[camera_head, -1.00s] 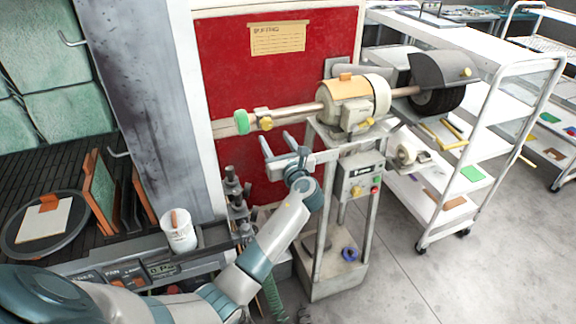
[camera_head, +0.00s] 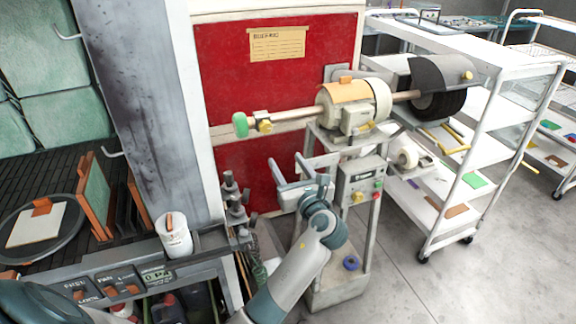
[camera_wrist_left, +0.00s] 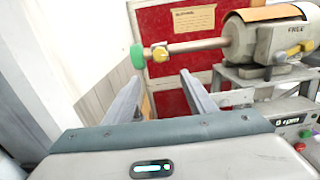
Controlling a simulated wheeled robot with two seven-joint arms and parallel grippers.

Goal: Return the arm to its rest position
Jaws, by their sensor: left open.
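My left gripper (camera_head: 286,172) is open and empty in the head view, in front of the red panel and below the shaft of the buffing machine (camera_head: 350,108). In the left wrist view its two fingers (camera_wrist_left: 160,92) are spread apart with nothing between them. The green buffing brush (camera_head: 241,124) sits on the left end of the machine's shaft; it also shows in the left wrist view (camera_wrist_left: 138,56), above the fingers and apart from them. My left arm reaches up from the bottom of the head view. My right gripper is not in view.
The machine stands on a metal stand with a control box (camera_head: 362,187). A white shelf cart (camera_head: 490,130) is at right. Bare floor (camera_head: 450,285) lies in front of the cart.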

